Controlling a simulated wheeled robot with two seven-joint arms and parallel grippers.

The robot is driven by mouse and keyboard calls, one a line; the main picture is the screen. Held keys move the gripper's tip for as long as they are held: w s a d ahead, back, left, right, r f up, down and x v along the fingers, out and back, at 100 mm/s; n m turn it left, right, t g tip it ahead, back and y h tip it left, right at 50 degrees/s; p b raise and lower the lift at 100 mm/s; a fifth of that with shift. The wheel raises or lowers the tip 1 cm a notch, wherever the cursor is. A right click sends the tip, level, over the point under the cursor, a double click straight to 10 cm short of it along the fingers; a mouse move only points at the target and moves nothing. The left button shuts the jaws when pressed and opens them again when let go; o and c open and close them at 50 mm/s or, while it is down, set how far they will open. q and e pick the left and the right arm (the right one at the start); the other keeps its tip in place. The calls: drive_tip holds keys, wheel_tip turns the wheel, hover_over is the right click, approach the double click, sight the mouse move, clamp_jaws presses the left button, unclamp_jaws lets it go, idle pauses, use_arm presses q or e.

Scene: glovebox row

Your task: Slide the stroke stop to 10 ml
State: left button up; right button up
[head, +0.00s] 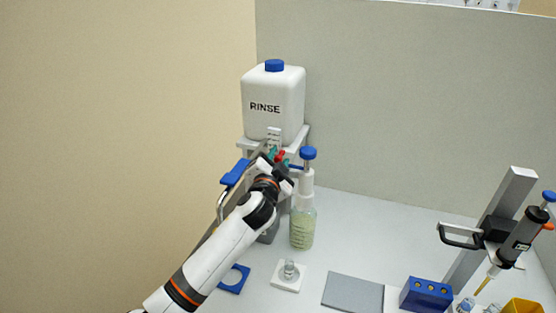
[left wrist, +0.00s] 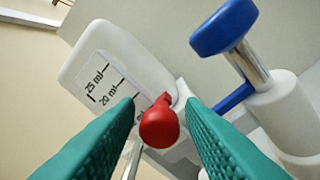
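The red stop knob (left wrist: 160,122) sits between the teal fingers of my left gripper (left wrist: 164,102) in the left wrist view. The fingers are open, with a small gap showing on each side of the knob. Behind it, a white scale plate (left wrist: 100,75) carries marks of 25 ml and 20 ml; the lower marks are hidden by the left finger. In the head view my left gripper (head: 279,158) is at the dispenser, below the rinse tank, with a bit of red at its tips. My right gripper is not in view.
A white RINSE tank (head: 273,110) stands on a shelf above the gripper. A bottle with a blue-topped pump (head: 302,225) stands close on the right. A blue ring (head: 222,286), a grey mat (head: 352,291) and a pipette stand (head: 493,230) are on the bench.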

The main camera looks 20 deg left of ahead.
use_arm(q)
drive_tip(key=shift+s, duration=0.1)
drive_tip(key=s, duration=0.4)
drive_tip(key=s+b, duration=0.1)
drive_tip(key=s, duration=0.3)
drive_tip(key=s+b, duration=0.1)
drive_tip(key=s, duration=0.2)
drive_tip(key=shift+s+d, duration=0.35)
drive_tip(key=shift+s, duration=0.05)
